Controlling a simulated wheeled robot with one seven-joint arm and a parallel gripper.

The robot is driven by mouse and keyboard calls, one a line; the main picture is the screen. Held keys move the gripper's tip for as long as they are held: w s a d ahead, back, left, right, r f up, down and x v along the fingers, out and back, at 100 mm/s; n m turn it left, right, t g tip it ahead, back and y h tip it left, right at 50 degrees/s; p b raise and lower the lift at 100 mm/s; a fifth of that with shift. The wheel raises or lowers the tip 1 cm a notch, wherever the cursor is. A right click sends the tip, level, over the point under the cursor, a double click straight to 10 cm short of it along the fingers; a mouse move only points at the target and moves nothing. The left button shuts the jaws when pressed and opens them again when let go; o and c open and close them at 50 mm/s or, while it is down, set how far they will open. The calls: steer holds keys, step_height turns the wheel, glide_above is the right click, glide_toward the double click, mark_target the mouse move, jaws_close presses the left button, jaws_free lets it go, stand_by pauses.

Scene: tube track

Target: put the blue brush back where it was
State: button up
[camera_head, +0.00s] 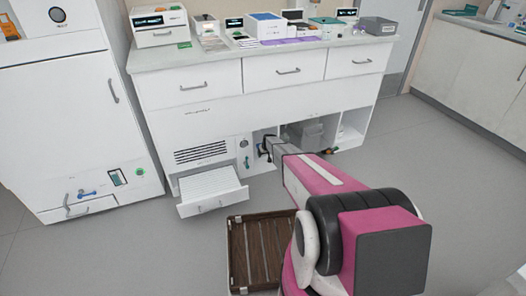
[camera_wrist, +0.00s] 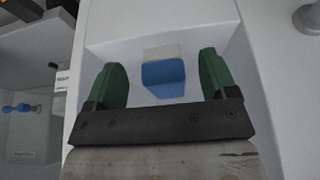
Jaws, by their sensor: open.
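A blue block-like piece with a pale, greyish part above it, which looks like the blue brush (camera_wrist: 164,78), is in a white recess in the wrist view. My gripper (camera_wrist: 165,82) is open, with one green finger on each side of the blue piece. I see a gap between the blue piece and each finger. I cannot tell how deep it lies between them. In the head view my gripper (camera_head: 266,147) reaches into the low open part of the white cabinet. The brush cannot be made out there.
The white cabinet (camera_head: 215,118) has open compartments low on its right. A low white drawer (camera_head: 208,203) stands pulled out to the left of my arm. A brown slatted tray (camera_head: 250,262) lies on the floor beside my arm. A blue fitting (camera_wrist: 18,107) shows at left in the wrist view.

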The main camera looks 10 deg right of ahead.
steer(key=s+d, duration=0.1)
steer(key=s, duration=0.6)
steer(key=s+r+m+g, duration=0.1)
steer(key=s+r+g, duration=0.1)
steer(key=s+r, duration=1.7)
steer(key=s+a+r+m+g+h, duration=0.1)
steer(key=s+r+g, duration=0.1)
steer(key=s+r, duration=1.7)
steer(key=s, duration=0.6)
steer(key=shift+a+m, duration=0.25)
steer(key=shift+m, duration=0.05)
